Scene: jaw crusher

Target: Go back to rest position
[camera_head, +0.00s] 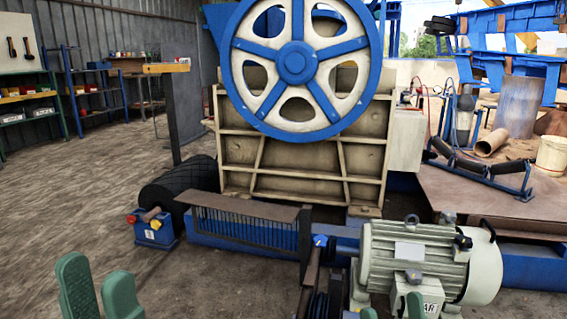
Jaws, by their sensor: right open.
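My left gripper (97,284) shows as two green fingertips at the bottom left edge, over the bare floor. My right gripper (392,309) is at the bottom edge, in front of the grey motor (415,262). Its two green fingertips are apart, so it is open, with no object visible between them. The rest of both grippers is cut off by the frame.
The jaw crusher (250,160) with its blue-rimmed flywheel (295,62) stands ahead. A small blue box with a red button (153,232) stands left of the blue base beam (235,232). Shelves (95,90) line the left wall. The left floor (65,200) is clear.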

